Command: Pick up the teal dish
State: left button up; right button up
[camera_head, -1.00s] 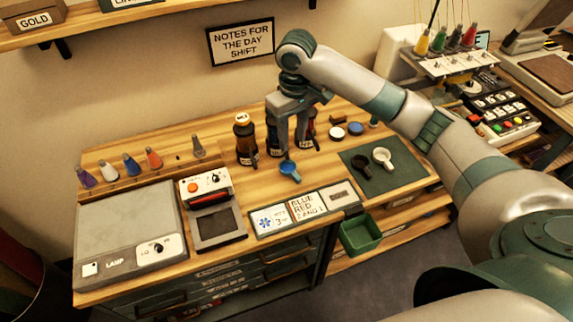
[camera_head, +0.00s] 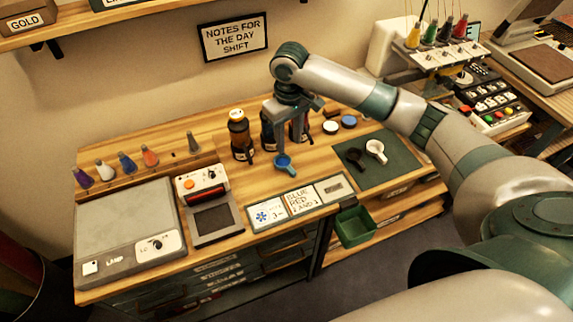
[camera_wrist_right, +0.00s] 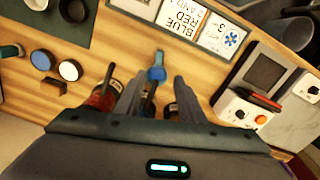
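The teal dish (camera_head: 286,164) looks blue-teal, a small round cup with a short handle, on the wooden table in front of the bottles. It also shows in the right wrist view (camera_wrist_right: 157,73), just beyond my fingertips and between their lines. My right gripper (camera_head: 281,148) points down above the dish, its fingers apart and empty. In the right wrist view the open fingers (camera_wrist_right: 157,90) stand either side of the dish's handle area; whether they touch it I cannot tell. My left gripper is not in view.
Dark bottles (camera_head: 240,136) stand close behind and beside my right gripper. A green mat (camera_head: 392,170) with a black dish (camera_head: 355,157) and a white dish (camera_head: 376,149) lies to the right. Label cards (camera_head: 300,201) line the front edge; a green bin (camera_head: 355,226) hangs below.

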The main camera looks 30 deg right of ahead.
jog(key=p, duration=0.1)
send_over(290, 169)
notch_tip(290, 169, down, 7)
jog(key=shift+w+a+r, duration=0.15)
jog(key=shift+r, duration=0.05)
jog(key=shift+f+p, duration=0.4)
jog(key=shift+p, duration=0.25)
jog(key=f+p, duration=0.1)
jog(key=f, duration=0.2)
jog(key=shift+d, duration=0.2)
jog(key=shift+f+p, duration=0.3)
jog(key=shift+f, duration=0.4)
grip_shut()
